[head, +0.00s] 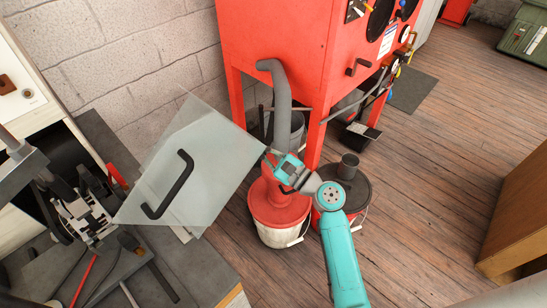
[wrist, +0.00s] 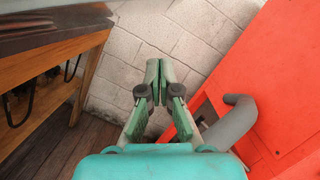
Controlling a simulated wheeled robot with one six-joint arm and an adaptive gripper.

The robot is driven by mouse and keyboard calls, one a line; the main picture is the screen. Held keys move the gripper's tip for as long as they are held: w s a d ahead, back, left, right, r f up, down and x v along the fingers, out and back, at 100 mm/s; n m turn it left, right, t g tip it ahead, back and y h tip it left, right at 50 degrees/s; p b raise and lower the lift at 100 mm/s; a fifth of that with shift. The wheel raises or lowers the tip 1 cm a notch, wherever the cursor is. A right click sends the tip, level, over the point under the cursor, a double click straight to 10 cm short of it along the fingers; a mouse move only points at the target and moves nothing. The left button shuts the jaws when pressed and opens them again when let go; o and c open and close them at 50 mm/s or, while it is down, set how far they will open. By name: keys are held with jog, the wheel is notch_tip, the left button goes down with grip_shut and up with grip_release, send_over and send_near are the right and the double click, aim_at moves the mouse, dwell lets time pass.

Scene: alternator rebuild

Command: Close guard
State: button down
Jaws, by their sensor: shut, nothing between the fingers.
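The guard is a clear, greyish panel (head: 215,145) with a black bar handle (head: 168,185), in the left half of the head view. It stands tilted above the bench, beside the machine (head: 85,215), with its right corner reaching out past the bench edge. My gripper (head: 268,156) is by that right corner, away from the handle; I cannot tell whether it touches the panel. In the wrist view my gripper's green fingers (wrist: 152,82) are shut together with nothing between them. The handle does not show in the wrist view.
A red cabinet (head: 275,45) on legs stands behind, with a grey hose (head: 282,95) running down to a red-lidded bucket (head: 280,205). A dark-lidded bucket (head: 350,185) is beside it. A grey block wall (head: 130,60) is behind the bench.

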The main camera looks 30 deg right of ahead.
jog(key=shift+w+a+r, duration=0.1)
jog(key=shift+a+r, duration=0.55)
jog(key=shift+r, duration=0.25)
jog(key=shift+a+r, duration=0.6)
jog(key=shift+r, duration=0.3)
jog(key=shift+r, duration=0.1)
